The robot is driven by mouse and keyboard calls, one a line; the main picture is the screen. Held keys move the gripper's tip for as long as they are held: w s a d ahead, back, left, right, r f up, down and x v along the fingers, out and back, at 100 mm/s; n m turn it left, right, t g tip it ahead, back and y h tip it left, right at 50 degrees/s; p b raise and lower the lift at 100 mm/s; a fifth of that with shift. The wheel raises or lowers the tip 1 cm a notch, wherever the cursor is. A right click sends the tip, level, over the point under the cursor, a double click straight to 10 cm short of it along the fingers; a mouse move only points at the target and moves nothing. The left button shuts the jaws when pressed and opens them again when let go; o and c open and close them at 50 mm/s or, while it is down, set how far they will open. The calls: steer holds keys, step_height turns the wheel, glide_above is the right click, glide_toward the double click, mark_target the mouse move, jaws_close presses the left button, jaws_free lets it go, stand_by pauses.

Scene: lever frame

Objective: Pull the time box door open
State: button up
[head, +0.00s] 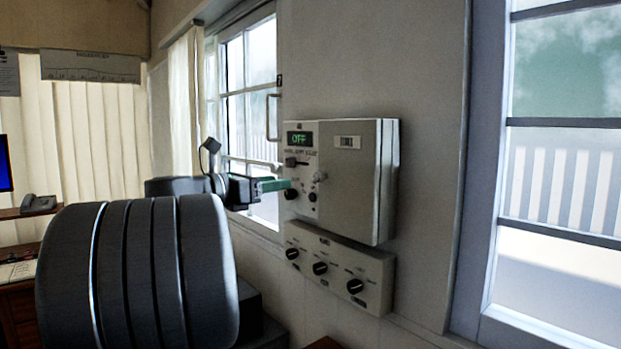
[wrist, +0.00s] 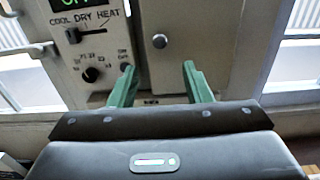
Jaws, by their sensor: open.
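The time box (head: 350,205) is a beige box on the wall in the head view, and its front door looks closed. A small round knob (head: 320,177) sits at the door's left edge. In the wrist view the same knob (wrist: 159,41) is grey and stands out from the pale door (wrist: 205,35). My gripper (head: 276,185) has green fingers and is just left of the knob in the head view. In the wrist view my gripper (wrist: 158,68) is open and empty, its fingertips spread either side of the knob's line and below it. No contact with the knob shows.
A control panel (head: 302,140) with an OFF display, a slider and dials adjoins the door's left side. A lower box (head: 338,268) with three dials is mounted beneath. Windows flank the wall, the right one framed in grey (head: 476,190). A telephone (head: 38,204) stands far left.

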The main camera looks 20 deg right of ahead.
mark_target(316, 178)
steer(key=p+x, duration=0.2)
steer(key=x, duration=0.9)
steer(key=shift+w+d, duration=0.15)
steer(key=shift+d, duration=0.15)
jaws_close()
